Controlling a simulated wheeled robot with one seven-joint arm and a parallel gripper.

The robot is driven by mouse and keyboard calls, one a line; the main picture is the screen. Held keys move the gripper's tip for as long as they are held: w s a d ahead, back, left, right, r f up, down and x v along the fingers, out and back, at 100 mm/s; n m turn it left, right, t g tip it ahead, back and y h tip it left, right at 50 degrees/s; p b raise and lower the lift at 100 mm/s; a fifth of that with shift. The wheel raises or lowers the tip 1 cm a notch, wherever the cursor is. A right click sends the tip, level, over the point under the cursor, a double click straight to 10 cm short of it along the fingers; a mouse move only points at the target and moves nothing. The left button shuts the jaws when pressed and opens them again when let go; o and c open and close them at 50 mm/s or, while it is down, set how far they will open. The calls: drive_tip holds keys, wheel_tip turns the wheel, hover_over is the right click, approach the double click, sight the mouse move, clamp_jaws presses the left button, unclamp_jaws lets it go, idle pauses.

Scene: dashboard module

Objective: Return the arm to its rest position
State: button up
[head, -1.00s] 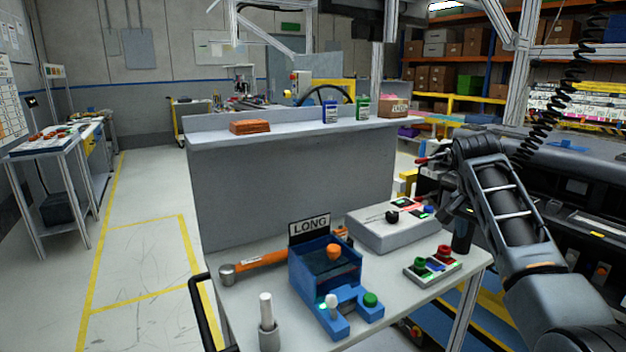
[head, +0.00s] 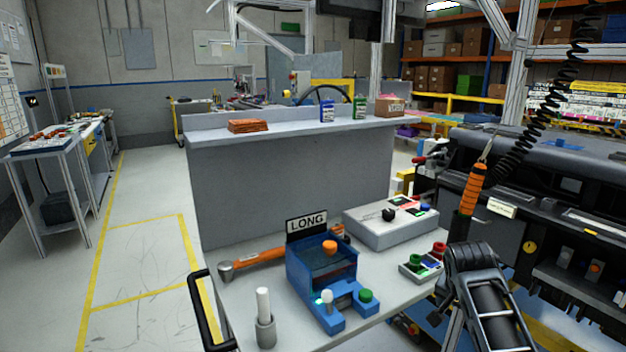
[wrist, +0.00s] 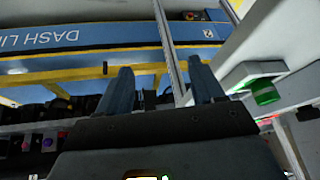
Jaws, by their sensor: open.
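In the head view, part of my arm (head: 488,300) shows at the lower right, folded low beside the table's right edge. My gripper's fingers are not in the head view. In the wrist view my gripper (wrist: 160,88) has two dark fingers spread apart, with nothing between them. Beyond them lie a blue floor strip with white lettering (wrist: 70,38) and a yellow rail (wrist: 85,73).
The grey table (head: 240,300) holds a blue LONG fixture (head: 322,270), an orange-handled tool (head: 262,257), a grey control box (head: 385,230) and a small button box (head: 425,265). An orange tool (head: 472,190) hangs from a coiled cable before the dark dashboard (head: 570,220). Open floor lies left.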

drive_tip(key=s+a+f+n+t+y, duration=0.1)
drive_tip(key=s+a+f+n+t, duration=0.3)
drive_tip(key=s+f, duration=0.95)
drive_tip(key=s+a+n+t+y, duration=0.1)
drive_tip(key=s+a, duration=0.3)
drive_tip(key=s, duration=1.2)
drive_tip(key=s+a+r+n+t, duration=0.1)
drive_tip(key=s+r, duration=0.2)
drive_tip(key=s, duration=0.5)
drive_tip(key=s+a+r+n+t, duration=0.15)
drive_tip(key=s+r, duration=0.25)
drive_tip(key=s, duration=0.4)
drive_tip(key=s+r+t, duration=0.1)
drive_tip(key=s+r, duration=0.4)
drive_tip(key=r, duration=0.3)
drive_tip(key=s+r+n+t+y, duration=0.1)
drive_tip(key=s+r+t, duration=0.1)
drive_tip(key=s+r, duration=0.3)
wheel_tip(320, 180, up, 3)
drive_tip(key=shift+s+f, duration=0.1)
drive_tip(key=shift+s, duration=0.2)
